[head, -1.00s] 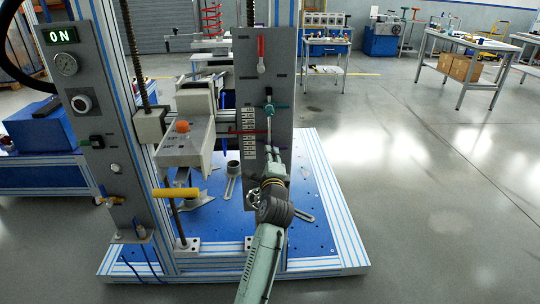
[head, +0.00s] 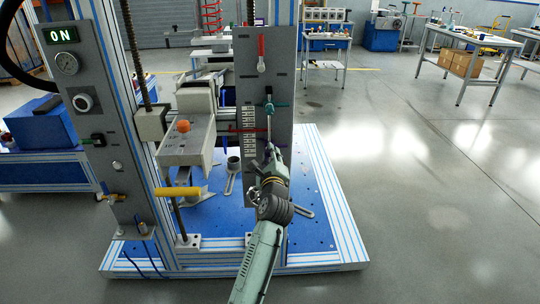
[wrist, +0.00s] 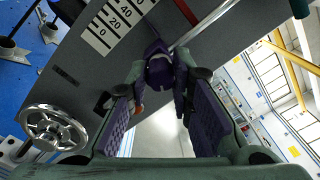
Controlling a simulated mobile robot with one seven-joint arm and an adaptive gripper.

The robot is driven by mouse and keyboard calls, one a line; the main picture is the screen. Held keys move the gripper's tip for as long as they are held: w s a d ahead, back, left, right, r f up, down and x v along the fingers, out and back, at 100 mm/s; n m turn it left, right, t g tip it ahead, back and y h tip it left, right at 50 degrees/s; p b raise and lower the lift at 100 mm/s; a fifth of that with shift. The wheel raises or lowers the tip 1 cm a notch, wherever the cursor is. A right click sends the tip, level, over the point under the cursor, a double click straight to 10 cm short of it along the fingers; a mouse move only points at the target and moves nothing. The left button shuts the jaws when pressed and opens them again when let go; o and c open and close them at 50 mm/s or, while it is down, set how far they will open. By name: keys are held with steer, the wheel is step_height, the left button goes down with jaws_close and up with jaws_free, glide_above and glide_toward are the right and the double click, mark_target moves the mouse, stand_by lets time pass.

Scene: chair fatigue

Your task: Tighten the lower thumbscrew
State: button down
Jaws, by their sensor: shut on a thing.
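The lower thumbscrew (wrist: 158,68) is a dark purple knob on the grey upright panel (head: 281,75). In the wrist view it sits between the tips of my gripper (wrist: 163,84), whose purple-padded fingers are closed on its sides. In the head view my gripper (head: 271,156) reaches up to the panel's lower part and largely hides this knob. A teal thumbscrew (head: 270,108) sits higher on the same panel. A thin silver rod (head: 268,130) runs between the two, and it also shows in the wrist view (wrist: 207,24).
A white scale (wrist: 118,18) and a red pointer lie beside the knob. A silver handwheel (wrist: 55,128) is close to my gripper's left side. The machine's screw column and blue base plate (head: 312,178) surround the panel. Open floor (head: 430,200) lies to the right.

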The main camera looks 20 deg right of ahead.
steer(key=c, duration=1.4)
jaws_free()
steer(key=v, duration=1.2)
